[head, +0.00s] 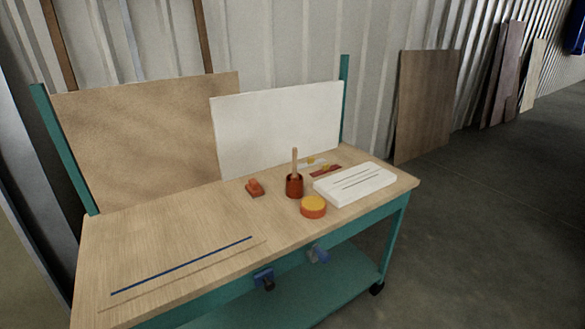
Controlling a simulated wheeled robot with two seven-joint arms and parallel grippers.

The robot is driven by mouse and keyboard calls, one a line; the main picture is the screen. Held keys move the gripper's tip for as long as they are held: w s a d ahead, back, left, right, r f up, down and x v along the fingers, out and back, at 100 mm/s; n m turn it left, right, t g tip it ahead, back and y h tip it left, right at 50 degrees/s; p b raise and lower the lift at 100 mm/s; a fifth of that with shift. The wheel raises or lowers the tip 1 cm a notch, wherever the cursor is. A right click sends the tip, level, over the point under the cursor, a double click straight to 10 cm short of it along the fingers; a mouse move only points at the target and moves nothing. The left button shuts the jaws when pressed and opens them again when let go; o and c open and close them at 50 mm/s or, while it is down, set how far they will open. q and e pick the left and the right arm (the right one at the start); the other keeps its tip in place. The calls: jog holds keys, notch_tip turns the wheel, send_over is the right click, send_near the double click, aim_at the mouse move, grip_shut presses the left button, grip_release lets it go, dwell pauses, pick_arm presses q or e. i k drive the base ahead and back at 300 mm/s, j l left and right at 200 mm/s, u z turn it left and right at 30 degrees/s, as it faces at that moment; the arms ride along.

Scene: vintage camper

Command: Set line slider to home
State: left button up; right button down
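No part is clearly recognisable as the line slider. A white block (346,192) with two long dark slots lies at the right end of the workbench top (175,232); no knob is discernible in its slots. A long dark blue line (185,264) runs slantwise across the left part of the top, with a thin wooden strip (190,274) along its front side. A small red-orange block (255,187) rests behind the middle of the top. Neither of my grippers is in view.
A dark red pot (294,186) with an upright stick and a round yellow-topped orange tin (313,207) stand left of the white block. Small red and yellow pieces (325,171) lie behind. Blue fittings (264,278) show at the front edge. The left-middle top is mostly clear.

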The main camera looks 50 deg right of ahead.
aim_at(266, 277)
jog(key=z, duration=1.3)
